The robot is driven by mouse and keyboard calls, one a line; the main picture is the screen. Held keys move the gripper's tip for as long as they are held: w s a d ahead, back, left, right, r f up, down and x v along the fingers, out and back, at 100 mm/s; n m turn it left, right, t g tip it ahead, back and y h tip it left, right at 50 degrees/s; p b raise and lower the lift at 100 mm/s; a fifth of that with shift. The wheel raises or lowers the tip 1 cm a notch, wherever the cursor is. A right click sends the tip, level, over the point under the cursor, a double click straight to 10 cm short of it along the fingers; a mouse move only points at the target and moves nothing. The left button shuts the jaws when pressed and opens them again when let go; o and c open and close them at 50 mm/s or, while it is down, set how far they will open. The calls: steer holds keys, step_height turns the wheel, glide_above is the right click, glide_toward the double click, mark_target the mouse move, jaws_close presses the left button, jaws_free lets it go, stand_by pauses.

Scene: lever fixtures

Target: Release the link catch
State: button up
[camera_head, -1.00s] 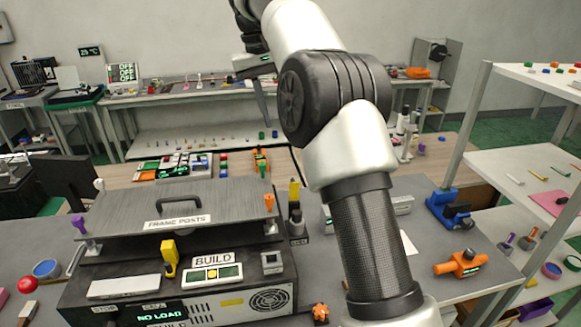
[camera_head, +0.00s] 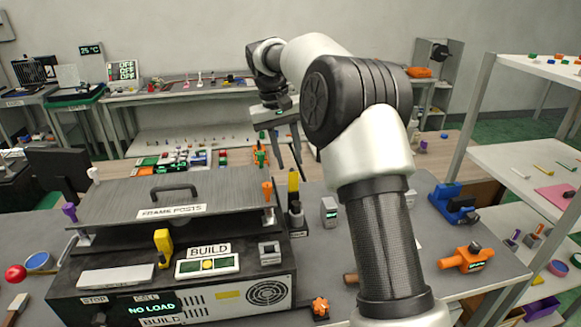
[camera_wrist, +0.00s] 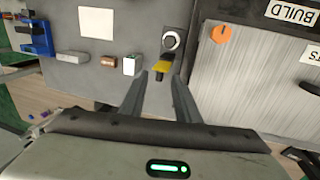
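A yellow-handled lever fixture (camera_head: 293,183) stands on a dark base at the right side of the grey machine. No label that I can read names the link catch, so I cannot tell whether this is it. My gripper (camera_head: 290,166) is open and empty, with its fingers pointing down behind the machine's right end in the head view. In the wrist view my gripper (camera_wrist: 161,78) has its fingers apart, and the yellow handle (camera_wrist: 163,68) shows between the tips. I see no clear contact. A round grey knob or dial (camera_wrist: 171,41) sits beside the handle.
The machine (camera_head: 275,293) has a lid marked FRAME POSTS (camera_head: 130,195), an orange knob (camera_head: 267,190) and a yellow lever (camera_head: 162,247). A small grey box (camera_head: 328,211) stands to the right. Blue (camera_head: 452,203) and orange (camera_head: 466,259) fixtures sit farther right.

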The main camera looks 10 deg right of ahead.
steer(key=shift+d+f, duration=0.25)
steer(key=shift+f, duration=0.95)
steer(key=c, duration=0.7)
steer(key=shift+w+r+p, duration=0.15)
steer(key=shift+r+p, duration=0.2)
steer(key=shift+p, duration=0.5)
steer(key=shift+w+p, duration=0.3)
steer(key=shift+p, duration=0.5)
steer(key=shift+w+f+p, duration=0.3)
steer(key=shift+w+p, duration=0.25)
steer(key=shift+p, duration=0.35)
steer(key=shift+w+f, duration=0.25)
steer(key=shift+f, duration=0.1)
jaws_close()
steer(key=o, duration=0.7)
jaws_free()
